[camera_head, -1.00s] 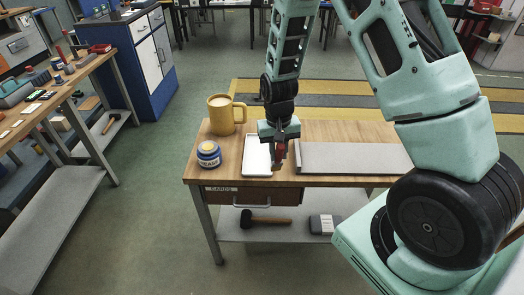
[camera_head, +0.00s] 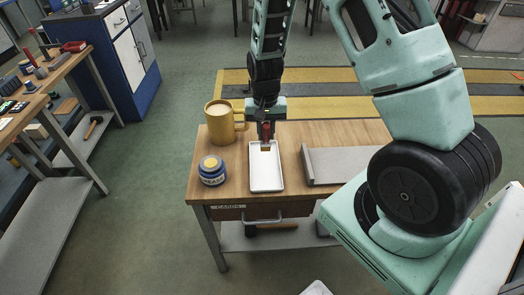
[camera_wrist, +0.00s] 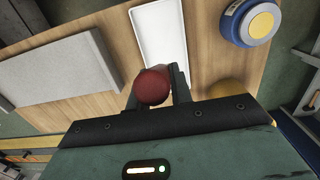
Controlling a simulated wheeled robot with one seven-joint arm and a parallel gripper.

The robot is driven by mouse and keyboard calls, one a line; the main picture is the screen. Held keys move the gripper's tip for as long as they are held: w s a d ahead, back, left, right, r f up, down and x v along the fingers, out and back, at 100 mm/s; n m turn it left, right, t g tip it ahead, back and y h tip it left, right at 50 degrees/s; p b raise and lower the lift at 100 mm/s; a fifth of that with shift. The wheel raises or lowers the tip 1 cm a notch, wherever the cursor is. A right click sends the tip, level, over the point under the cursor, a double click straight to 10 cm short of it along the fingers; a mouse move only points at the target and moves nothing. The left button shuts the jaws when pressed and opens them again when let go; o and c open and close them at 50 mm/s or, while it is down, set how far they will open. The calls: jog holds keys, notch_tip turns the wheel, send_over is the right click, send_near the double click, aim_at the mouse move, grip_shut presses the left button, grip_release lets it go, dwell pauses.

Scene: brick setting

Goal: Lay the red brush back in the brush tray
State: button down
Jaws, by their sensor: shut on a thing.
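My gripper (camera_head: 266,132) is shut on the red brush (camera_head: 266,127). It holds the brush over the far end of the white brush tray (camera_head: 267,181). The brush points down, and a yellowish tip shows just under the red part. I cannot tell whether the tip touches the tray. In the wrist view the round red end of the brush (camera_wrist: 152,87) sits between the fingers, and the empty white floor of the tray (camera_wrist: 160,35) lies beyond it.
A yellow mug (camera_head: 221,124) stands left of my gripper. A blue jar with a yellow lid (camera_head: 212,171) stands left of the tray. A grey raised-edged board (camera_head: 338,165) lies to the right. The bench's front edge is near the tray.

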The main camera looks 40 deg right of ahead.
aim_at(266, 145)
jog(key=shift+f+p, duration=0.85)
jog(key=shift+f, duration=2.75)
jog(key=shift+f, duration=0.15)
jog(key=c, duration=1.3)
grip_release()
jog(key=shift+o, duration=0.2)
